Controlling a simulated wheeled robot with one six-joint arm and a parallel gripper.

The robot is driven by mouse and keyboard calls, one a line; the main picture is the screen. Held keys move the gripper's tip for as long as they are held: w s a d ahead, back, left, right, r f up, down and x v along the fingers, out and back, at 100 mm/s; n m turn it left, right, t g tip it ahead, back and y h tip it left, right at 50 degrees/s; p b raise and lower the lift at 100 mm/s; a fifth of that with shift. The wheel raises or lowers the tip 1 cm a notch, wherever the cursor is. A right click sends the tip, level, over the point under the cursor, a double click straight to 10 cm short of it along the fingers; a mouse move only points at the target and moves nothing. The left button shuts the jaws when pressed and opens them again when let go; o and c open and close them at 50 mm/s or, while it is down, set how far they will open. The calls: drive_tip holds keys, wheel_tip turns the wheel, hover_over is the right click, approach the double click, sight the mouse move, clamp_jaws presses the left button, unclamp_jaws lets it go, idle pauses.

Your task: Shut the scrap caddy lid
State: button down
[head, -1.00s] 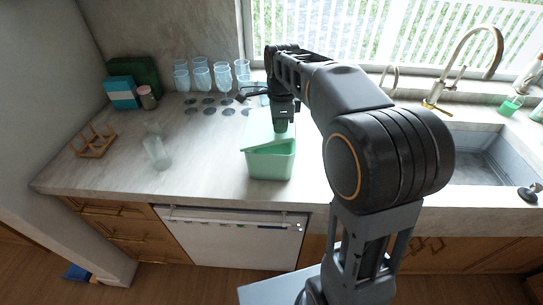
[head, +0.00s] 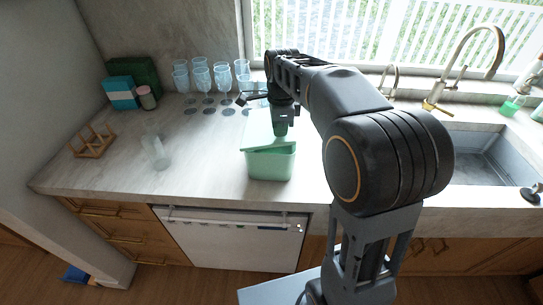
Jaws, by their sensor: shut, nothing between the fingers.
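The scrap caddy (head: 270,166) is a mint green box on the counter, near its front edge and left of my arm. Its lid (head: 262,143) lies over the top and looks slightly tilted, with a dark gap along the front right rim. My gripper (head: 281,132) points down at the back right part of the lid. It is shut and empty, and its tips seem to touch or nearly touch the lid. The back of the caddy is partly hidden by my gripper.
Several blue glasses (head: 201,80) stand at the back on dark round spots. A clear glass (head: 156,152) stands left of the caddy. A wooden rack (head: 92,141), a teal box (head: 122,93) and a jar (head: 147,98) are at the left. The sink (head: 478,155) is at the right.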

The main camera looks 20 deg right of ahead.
drive_tip(key=shift+f+b, duration=1.1)
drive_tip(key=shift+f, duration=0.5)
idle(0.5)
drive_tip(key=shift+r, duration=0.15)
wheel_tip(320, 180, up, 5)
drive_tip(key=p, duration=0.4)
drive_tip(key=shift+p, duration=0.35)
drive_tip(key=shift+s, duration=0.1)
drive_tip(key=shift+s+n, duration=0.35)
drive_tip(key=shift+n, duration=0.15)
drive_tip(key=s+f+n+t, duration=0.1)
drive_tip(key=s+n+t, duration=0.1)
drive_tip(key=s+n, duration=0.6)
drive_tip(key=s+f+n+t, duration=0.2)
drive_tip(key=s+n, duration=0.6)
drive_tip(key=n, duration=0.3)
drive_tip(key=shift+f, duration=0.25)
